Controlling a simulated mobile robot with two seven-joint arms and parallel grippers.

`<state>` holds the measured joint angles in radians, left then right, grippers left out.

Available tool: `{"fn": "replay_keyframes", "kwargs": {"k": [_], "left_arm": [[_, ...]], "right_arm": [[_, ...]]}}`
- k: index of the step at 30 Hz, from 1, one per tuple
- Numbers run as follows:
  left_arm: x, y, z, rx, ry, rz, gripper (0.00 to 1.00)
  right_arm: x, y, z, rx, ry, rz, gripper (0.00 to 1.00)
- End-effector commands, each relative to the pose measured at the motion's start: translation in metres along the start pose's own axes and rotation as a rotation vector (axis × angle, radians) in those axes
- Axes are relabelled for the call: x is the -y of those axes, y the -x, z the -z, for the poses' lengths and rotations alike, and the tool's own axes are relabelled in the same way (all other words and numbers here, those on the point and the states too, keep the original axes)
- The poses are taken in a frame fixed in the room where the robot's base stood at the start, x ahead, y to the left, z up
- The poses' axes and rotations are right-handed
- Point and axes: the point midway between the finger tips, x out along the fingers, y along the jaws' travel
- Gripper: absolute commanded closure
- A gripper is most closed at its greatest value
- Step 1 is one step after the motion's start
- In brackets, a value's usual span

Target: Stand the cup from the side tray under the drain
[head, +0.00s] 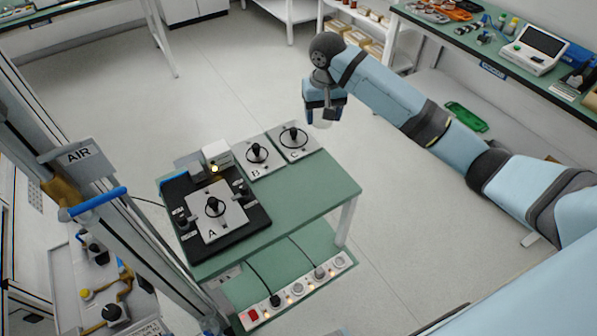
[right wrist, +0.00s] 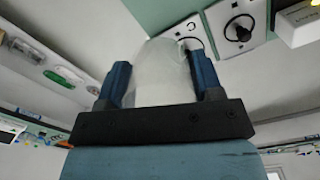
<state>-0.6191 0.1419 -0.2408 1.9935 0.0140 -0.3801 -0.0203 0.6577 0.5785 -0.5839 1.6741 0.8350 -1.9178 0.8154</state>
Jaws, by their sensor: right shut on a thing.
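My right gripper (head: 323,116) hangs in the air beyond the far right end of the green table. It is shut on a pale, translucent cup (right wrist: 160,76), which sits between the two blue fingers in the right wrist view. In the head view only a faint bit of the cup shows below the fingers. A green tray (head: 466,117) lies on the low shelf at the right, and I see no cup in it. I cannot make out a drain in either view. My left gripper is not in view.
The green table (head: 312,193) carries plate A (head: 217,221) on a black base, plates B (head: 258,157) and C (head: 296,142), and a small white box (head: 217,156). A post with an AIR sign (head: 79,155) stands at left.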

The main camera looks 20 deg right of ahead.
Motion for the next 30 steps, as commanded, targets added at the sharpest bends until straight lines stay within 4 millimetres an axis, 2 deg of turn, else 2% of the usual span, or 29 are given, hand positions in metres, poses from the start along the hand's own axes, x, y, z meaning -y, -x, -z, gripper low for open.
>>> {"fn": "replay_keyframes", "kwargs": {"k": [6,15,18,26,30], "left_arm": [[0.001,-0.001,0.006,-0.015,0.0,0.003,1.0],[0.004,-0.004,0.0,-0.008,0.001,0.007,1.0],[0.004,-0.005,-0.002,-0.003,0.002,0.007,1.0],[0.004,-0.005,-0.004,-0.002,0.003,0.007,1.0],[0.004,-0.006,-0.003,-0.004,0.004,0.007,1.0]], "right_arm": [[-0.001,-0.053,-0.002,0.006,-0.001,-0.003,0.62],[0.0,-0.128,-0.001,0.003,-0.001,-0.002,0.62],[0.0,-0.143,-0.001,0.002,-0.001,-0.002,0.62],[0.0,-0.163,-0.001,0.002,0.001,-0.002,0.63],[0.0,-0.185,-0.001,0.002,0.0,-0.001,0.63]]}}
